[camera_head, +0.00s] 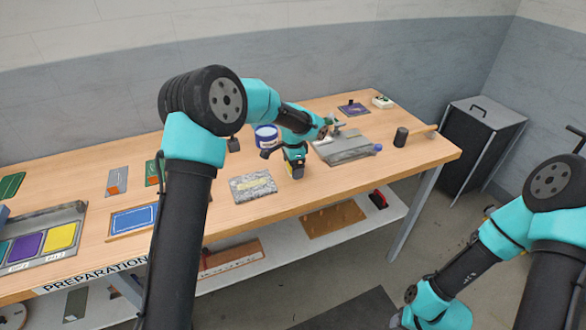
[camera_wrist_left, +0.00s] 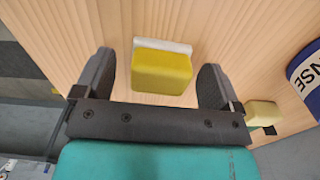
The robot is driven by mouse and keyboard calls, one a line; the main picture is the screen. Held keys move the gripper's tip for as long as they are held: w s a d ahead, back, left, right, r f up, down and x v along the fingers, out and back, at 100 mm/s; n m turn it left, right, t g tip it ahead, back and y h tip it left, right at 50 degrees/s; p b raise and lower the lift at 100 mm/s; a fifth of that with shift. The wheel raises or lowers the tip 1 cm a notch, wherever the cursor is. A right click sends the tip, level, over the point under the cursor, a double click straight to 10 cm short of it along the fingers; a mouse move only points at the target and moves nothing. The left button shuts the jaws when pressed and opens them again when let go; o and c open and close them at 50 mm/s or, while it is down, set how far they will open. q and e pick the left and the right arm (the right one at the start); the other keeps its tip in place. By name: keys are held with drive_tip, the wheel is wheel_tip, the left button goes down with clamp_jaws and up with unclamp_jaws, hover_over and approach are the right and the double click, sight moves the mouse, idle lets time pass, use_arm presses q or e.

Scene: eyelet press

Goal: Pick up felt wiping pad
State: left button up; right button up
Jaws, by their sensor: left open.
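The felt wiping pad (camera_wrist_left: 163,70) appears to be the yellow block with a pale, whitish layer along its far edge, lying on the wooden bench top. In the left wrist view it sits between the two spread fingers of my left gripper (camera_wrist_left: 157,78), with a gap on each side and neither finger touching it. In the head view my left gripper (camera_head: 295,168) points down at the middle of the bench, and a bit of yellow shows at its tip. My right arm hangs low at the right, and its gripper is outside the frame.
A blue tin (camera_head: 266,134) stands close to my left gripper. A speckled grey slab (camera_head: 253,186) lies in front. A grey metal plate fixture (camera_head: 345,147) and a dark mallet head (camera_head: 401,137) are to the right. A second yellowish block (camera_wrist_left: 262,113) shows near the tin.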

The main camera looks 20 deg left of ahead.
use_arm(q)
drive_tip(key=shift+f, duration=0.2)
idle(0.3)
drive_tip(key=c, duration=1)
